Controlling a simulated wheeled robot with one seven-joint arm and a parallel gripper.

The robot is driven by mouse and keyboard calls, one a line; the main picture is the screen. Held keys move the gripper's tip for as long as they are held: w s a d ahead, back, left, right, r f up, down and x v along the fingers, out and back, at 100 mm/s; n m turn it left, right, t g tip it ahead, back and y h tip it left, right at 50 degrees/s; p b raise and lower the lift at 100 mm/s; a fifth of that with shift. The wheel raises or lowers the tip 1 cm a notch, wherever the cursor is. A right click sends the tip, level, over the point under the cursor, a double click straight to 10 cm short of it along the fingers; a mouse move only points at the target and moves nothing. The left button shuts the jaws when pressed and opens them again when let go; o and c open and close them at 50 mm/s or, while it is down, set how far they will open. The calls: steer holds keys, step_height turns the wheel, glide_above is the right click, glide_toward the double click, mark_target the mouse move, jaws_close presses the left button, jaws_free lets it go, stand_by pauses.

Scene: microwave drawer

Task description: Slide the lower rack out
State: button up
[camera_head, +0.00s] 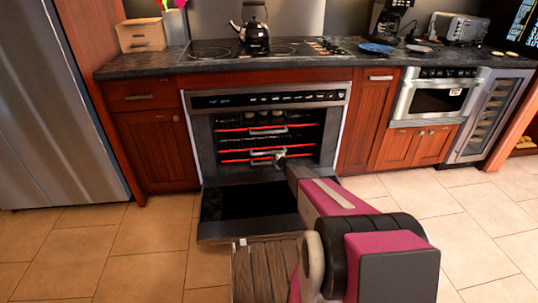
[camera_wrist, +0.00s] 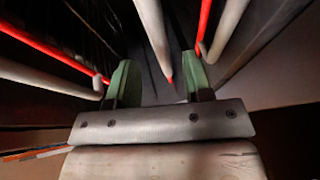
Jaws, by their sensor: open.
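The oven (camera_head: 195,140) stands in the counter with its door (camera_head: 245,205) folded down open. Inside, the lower rack (camera_head: 235,161) has a red front bar and a pale handle (camera_head: 262,153). It appears to sit inside the oven cavity. My gripper (camera_head: 279,158) reaches over the open door to the right part of the lower rack's handle. In the wrist view, my gripper (camera_wrist: 160,80) has its two green fingers apart. A pale rod (camera_wrist: 152,30) lies between them in the picture, and I cannot tell if either finger touches it.
An upper rack (camera_head: 235,130) with its own handle sits above, with pale items on it. Red bars (camera_wrist: 45,45) and pale rods pass close to both fingers. A wooden slatted surface (camera_head: 262,268) is in front of the door. Tiled floor lies free on both sides.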

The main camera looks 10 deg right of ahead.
mark_target(269, 153)
steer(key=x, duration=0.6)
